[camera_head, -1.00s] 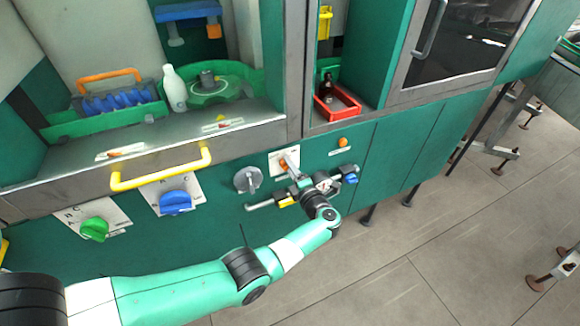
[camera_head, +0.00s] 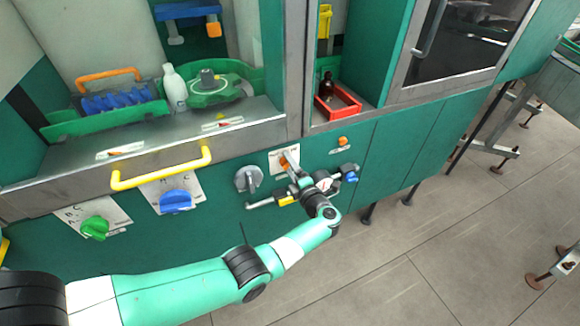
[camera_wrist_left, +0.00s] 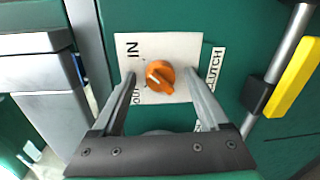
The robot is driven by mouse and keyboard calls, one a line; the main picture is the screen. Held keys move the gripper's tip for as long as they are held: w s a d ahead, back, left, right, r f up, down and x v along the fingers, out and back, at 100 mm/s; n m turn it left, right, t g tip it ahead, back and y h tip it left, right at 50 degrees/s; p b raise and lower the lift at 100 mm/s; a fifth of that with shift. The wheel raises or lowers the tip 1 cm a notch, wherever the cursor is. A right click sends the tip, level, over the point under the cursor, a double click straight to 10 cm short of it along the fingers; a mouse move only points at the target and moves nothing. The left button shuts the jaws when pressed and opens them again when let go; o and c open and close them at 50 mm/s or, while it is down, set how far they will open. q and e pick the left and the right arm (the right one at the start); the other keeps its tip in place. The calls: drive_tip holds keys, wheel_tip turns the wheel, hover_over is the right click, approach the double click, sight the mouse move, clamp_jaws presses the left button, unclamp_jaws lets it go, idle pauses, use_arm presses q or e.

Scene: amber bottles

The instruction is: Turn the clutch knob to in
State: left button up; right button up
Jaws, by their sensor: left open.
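The clutch knob is a round orange knob (camera_wrist_left: 160,77) on a white plate (camera_wrist_left: 185,45) lettered IN, OUT and CLUTCH. In the head view the clutch knob (camera_head: 284,160) is partly covered by my gripper. My left gripper (camera_head: 291,164) is at the plate, open; in the wrist view its fingertips (camera_wrist_left: 161,73) stand one on each side of the knob, with gaps showing. I cannot tell the exact depth between them. My right gripper is not in view.
A grey knob (camera_head: 248,179) is left of the clutch plate, with blue (camera_head: 176,201) and green (camera_head: 95,228) knobs farther left. A yellow handle (camera_head: 160,168) juts out above the blue knob. A small orange button (camera_head: 342,141) is to the right.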

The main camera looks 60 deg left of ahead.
use_arm(q)
drive_tip(key=d+p, duration=0.2)
drive_tip(key=d, duration=0.9)
drive_tip(key=shift+s+d+r, duration=0.25)
drive_tip(key=shift+d+r, duration=0.05)
drive_tip(key=shift+r, duration=0.15)
drive_tip(key=shift+r, duration=0.1)
